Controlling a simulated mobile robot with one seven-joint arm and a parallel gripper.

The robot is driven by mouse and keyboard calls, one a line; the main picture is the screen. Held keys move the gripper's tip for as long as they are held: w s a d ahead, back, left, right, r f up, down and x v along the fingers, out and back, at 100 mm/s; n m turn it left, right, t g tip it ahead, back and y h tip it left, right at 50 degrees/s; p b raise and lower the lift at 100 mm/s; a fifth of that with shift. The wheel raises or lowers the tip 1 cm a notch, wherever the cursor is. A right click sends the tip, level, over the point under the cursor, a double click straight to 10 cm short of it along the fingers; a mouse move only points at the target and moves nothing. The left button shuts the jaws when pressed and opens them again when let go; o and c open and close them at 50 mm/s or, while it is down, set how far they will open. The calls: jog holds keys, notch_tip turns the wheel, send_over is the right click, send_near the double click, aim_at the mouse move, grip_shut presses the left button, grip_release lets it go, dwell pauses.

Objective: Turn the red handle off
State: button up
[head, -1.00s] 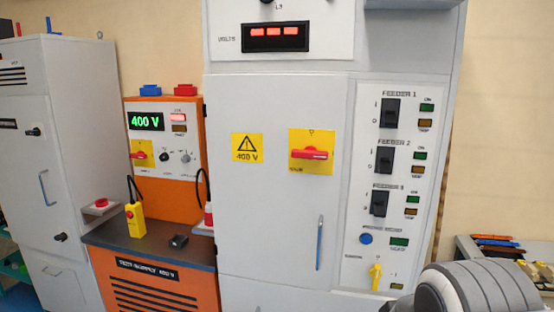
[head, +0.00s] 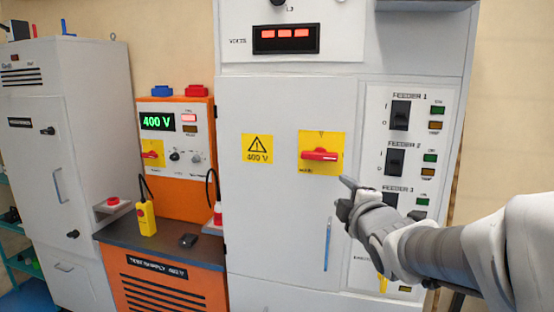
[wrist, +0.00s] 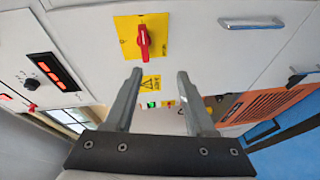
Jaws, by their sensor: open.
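The red handle (head: 320,155) is a rotary knob on a square yellow plate (head: 308,138) on the grey cabinet door. It lies horizontal in the head view. In the wrist view the handle (wrist: 143,41) shows above the fingers, near the left fingertip. My gripper (wrist: 160,74) is open, with nothing between its two fingers. In the head view my gripper (head: 347,190) is just below and right of the handle, apart from it. Its fingers overlap there, and my arm hides part of the feeder panel.
A yellow 400 V warning sign (head: 257,148) is left of the handle. A blue door handle (head: 329,245) stands below. Feeder switches (head: 400,115) are at right. An orange test supply (head: 177,205) with a smaller red knob (head: 150,155) stands left. The door surface around the plate is flat.

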jog(key=w+r+n+t, duration=0.1)
jog(key=n, duration=0.1)
jog(key=p, duration=0.3)
send_near(321, 157)
jog(key=shift+y, duration=0.4)
jog(key=w, duration=0.9)
jog(key=shift+a+f, duration=0.15)
jog(key=shift+a, duration=0.05)
jog(key=shift+c, duration=0.3)
grip_shut()
dwell(0.4)
